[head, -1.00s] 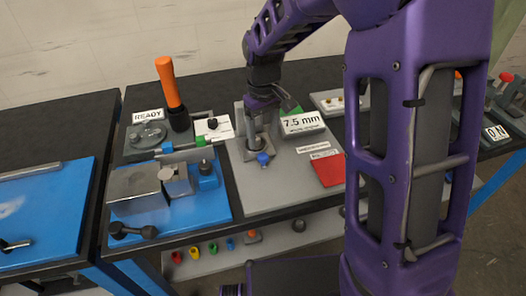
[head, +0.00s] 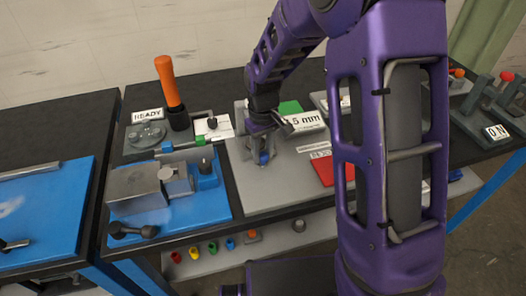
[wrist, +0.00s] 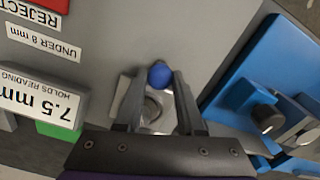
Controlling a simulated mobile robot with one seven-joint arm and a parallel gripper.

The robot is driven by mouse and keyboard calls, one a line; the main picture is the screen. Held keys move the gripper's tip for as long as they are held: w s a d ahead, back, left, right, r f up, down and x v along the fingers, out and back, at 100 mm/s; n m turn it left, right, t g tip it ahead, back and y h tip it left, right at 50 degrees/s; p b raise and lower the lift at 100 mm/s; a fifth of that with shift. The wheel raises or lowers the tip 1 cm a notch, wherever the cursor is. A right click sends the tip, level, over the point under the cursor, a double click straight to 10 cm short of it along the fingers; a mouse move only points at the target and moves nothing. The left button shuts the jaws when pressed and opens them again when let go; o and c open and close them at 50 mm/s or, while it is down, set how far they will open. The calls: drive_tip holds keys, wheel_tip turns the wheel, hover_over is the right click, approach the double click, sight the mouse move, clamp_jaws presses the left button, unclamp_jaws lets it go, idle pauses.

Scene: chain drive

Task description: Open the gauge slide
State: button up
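The gauge stands on a grey plate (head: 265,190) and has a small blue knob (head: 263,157) by a pale metal block. In the wrist view the blue knob (wrist: 160,75) sits between the tips of my fingers, with a round metal part just below it. My gripper (wrist: 161,80) is open, with one finger on each side of the knob; I cannot tell whether either touches it. In the head view my gripper (head: 263,148) points down over the gauge and hides part of it. The sign (wrist: 42,103) reads 7.5 mm.
A red reject area (head: 333,170) lies right of the gauge. A blue fixture (head: 165,205) with metal blocks and an upright orange handle (head: 168,82) stand to the left. A green piece (head: 291,107) is behind the gauge. Levers stand at the far right (head: 505,90).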

clamp_jaws()
idle(1.0)
